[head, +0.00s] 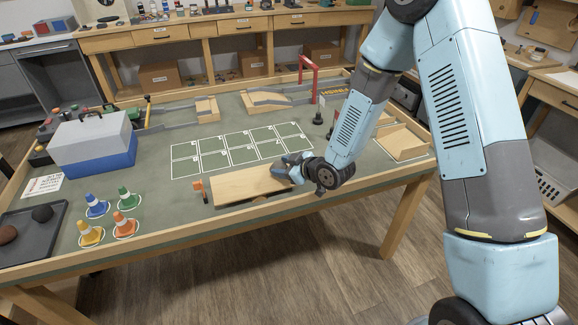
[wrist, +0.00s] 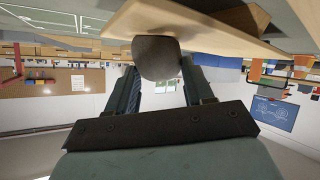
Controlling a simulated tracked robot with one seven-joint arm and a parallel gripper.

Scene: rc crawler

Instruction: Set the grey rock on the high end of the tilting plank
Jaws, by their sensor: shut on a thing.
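The pale wooden plank (head: 245,184) lies near the front edge of the workbench in the head view. My gripper (head: 288,168) is at the plank's right end, reaching in from the right. In the wrist view my gripper (wrist: 160,85) is shut on the grey rock (wrist: 157,57), which sits between its two fingers. The plank (wrist: 205,25) shows right against the rock in that view; I cannot tell whether they touch. The rock is hidden by my gripper in the head view.
A dark tray (head: 28,252) at the left holds a dark rock (head: 42,213) and a reddish-brown rock (head: 7,234). Several small cones, including a blue one (head: 96,206), stand beside it. A blue and grey toolbox (head: 93,143) is behind. A white grid (head: 243,150) lies beyond the plank.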

